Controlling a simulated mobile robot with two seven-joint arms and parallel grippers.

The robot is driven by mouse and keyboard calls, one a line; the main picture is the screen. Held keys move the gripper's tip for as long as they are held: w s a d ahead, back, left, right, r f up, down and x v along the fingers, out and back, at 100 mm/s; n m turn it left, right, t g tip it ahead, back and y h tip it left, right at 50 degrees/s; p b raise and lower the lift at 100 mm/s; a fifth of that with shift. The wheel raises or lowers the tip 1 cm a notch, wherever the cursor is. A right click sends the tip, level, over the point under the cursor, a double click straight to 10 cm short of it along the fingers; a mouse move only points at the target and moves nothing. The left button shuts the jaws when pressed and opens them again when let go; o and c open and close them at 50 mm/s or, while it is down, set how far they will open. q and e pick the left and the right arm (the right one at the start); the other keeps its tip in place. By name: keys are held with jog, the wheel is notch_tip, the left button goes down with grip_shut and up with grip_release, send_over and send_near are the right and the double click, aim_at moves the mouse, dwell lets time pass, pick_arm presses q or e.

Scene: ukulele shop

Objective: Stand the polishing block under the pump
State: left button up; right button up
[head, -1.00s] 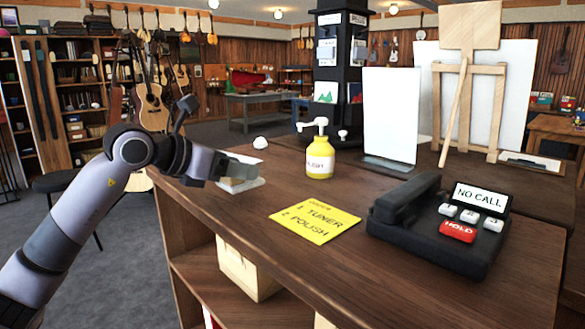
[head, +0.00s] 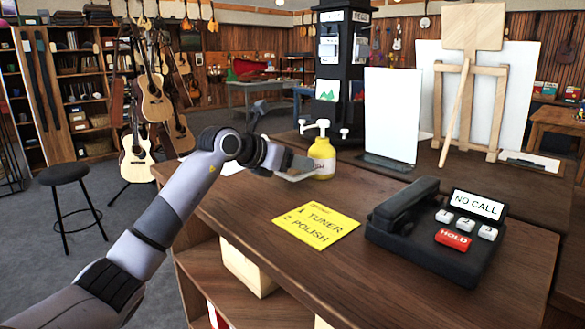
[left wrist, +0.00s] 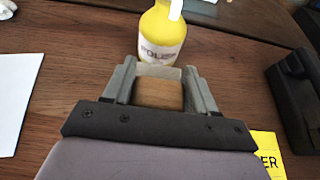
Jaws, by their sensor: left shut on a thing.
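The yellow pump bottle (head: 321,158) with a white pump head stands upright on the counter; it also shows in the left wrist view (left wrist: 162,32), with a "POLISH" label. My left gripper (left wrist: 160,88) is shut on the polishing block (left wrist: 160,92), a brown block with a pale top edge, held between the two grey fingers. In the head view my left gripper (head: 300,168) is just left of the bottle, and the block is mostly hidden. In the wrist view the block is directly in front of the bottle; whether they touch I cannot tell. My right gripper is not in view.
A yellow note (head: 316,226) lies on the counter (head: 372,200). A black phone (head: 425,232) with a "NO CALL" screen stands to the right. A white panel (head: 391,118) stands behind the bottle. A white sheet (left wrist: 15,95) lies to the left in the wrist view.

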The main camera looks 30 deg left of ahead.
pick_arm(q)
notch_tip(320, 180, down, 2)
jog(key=shift+f, duration=0.2)
jog(key=shift+f, duration=0.2)
jog(key=o, duration=1)
jog(key=shift+o, duration=0.2)
